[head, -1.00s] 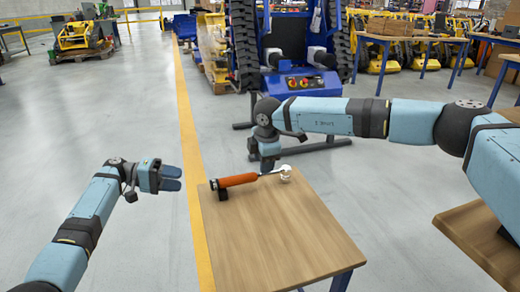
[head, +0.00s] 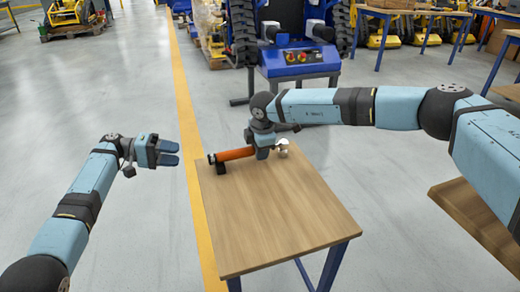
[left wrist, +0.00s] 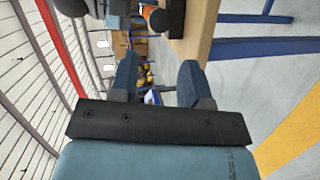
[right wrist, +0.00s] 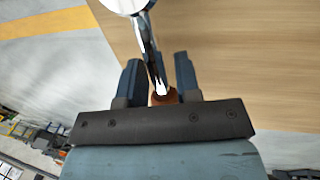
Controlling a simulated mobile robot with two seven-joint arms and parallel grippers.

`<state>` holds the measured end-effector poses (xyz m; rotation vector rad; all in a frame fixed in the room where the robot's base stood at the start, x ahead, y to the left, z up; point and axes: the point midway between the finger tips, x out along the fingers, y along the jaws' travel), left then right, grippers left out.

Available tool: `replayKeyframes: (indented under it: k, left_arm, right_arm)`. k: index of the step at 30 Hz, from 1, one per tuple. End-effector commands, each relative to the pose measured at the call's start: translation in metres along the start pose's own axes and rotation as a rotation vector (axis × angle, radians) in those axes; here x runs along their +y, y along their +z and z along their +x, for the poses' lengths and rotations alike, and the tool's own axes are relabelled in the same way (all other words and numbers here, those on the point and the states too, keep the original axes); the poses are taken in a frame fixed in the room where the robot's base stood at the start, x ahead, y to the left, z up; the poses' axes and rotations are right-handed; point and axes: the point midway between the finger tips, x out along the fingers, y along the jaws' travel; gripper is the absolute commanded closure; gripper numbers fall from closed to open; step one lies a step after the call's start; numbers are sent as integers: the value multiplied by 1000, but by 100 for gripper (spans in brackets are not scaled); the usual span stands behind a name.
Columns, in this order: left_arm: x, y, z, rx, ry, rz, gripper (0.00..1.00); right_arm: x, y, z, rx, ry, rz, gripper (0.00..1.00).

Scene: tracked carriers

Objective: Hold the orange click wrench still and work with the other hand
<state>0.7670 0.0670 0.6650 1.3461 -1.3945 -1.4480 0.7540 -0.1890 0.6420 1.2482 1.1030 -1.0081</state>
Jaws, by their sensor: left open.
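The click wrench (head: 236,154) has an orange handle and a bright metal shaft and head. It lies at the far edge of the wooden table (head: 275,215), its handle's left end over a small black block (head: 220,169). My right gripper (head: 262,153) is down at the wrench, where handle meets shaft. In the right wrist view, the metal shaft (right wrist: 153,60) passes between the fingers of my right gripper (right wrist: 157,68); whether they press on the wrench is unclear. My left gripper (head: 168,153) is open and empty, left of the table; its fingers also show in the left wrist view (left wrist: 158,78).
A blue tracked carrier (head: 300,58) with a button panel stands behind the table. A second wooden surface (head: 475,215) lies at the right under my right arm. A yellow line (head: 188,130) runs along the floor. The table's near part is clear.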

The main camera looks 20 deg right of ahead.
Motion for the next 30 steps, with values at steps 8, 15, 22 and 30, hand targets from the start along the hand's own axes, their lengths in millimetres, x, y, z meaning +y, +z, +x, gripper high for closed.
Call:
replayKeyframes:
  k: [8, 15, 22, 30]
  left_arm:
    - [18, -1, 17, -84, -196, 298, 55]
    - [46, 0, 42, -318, -534, 863, 55]
    - [58, 0, 52, -454, -668, 1113, 55]
    - [39, 0, 73, -463, -672, 1123, 55]
  right_arm:
    - [0, 0, 0, 0, 0, 0, 100]
    - [0, 0, 0, 0, 0, 0, 100]
    - [0, 0, 0, 0, 0, 0, 100]
    - [0, 0, 0, 0, 0, 0, 100]
